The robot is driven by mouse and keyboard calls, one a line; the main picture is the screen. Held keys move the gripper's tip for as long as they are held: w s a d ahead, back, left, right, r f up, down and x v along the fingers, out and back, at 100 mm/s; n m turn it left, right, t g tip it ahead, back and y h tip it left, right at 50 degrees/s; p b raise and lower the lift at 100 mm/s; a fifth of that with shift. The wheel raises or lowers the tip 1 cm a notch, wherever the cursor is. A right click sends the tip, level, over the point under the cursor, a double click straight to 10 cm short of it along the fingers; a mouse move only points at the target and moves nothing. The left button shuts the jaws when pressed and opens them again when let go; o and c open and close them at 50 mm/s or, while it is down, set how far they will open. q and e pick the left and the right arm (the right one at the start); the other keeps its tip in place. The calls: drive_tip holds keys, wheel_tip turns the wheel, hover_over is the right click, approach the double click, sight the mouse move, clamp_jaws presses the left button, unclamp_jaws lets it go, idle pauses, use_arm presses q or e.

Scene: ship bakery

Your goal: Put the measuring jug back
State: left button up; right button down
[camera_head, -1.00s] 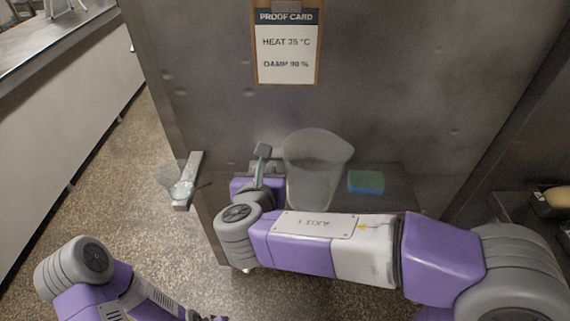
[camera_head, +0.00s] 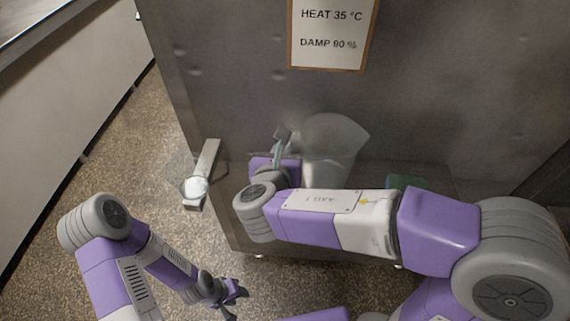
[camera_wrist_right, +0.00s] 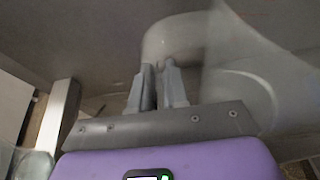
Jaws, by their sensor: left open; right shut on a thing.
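The measuring jug (camera_head: 335,140) is a see-through, wide-mouthed vessel in front of the grey metal cabinet, upright or nearly so. In the right wrist view its clear wall (camera_wrist_right: 245,75) fills the right side, with the handle (camera_wrist_right: 180,35) at the fingers. My right gripper (camera_head: 281,138) is shut on the jug's handle, on the jug's left side. My right forearm hides the jug's lower part, so I cannot tell whether its base touches the shelf. My left gripper (camera_head: 236,296) is open and empty, low over the floor and away from the jug.
A shelf (camera_head: 440,180) on the cabinet face (camera_head: 450,90) holds a green-and-blue sponge (camera_head: 407,182), partly behind my right arm. Speckled floor (camera_head: 130,160) is open at left.

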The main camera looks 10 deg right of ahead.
drive_tip(key=shift+f+b, duration=0.55)
drive_tip(key=shift+f, duration=1.05)
drive_tip(key=shift+f, duration=0.1)
drive_tip(key=c, duration=1.1)
unclamp_jaws()
drive_tip(key=shift+r, duration=0.2)
drive_tip(key=p+v, duration=0.3)
drive_tip(key=v, duration=0.9)
drive_tip(key=shift+f, duration=0.1)
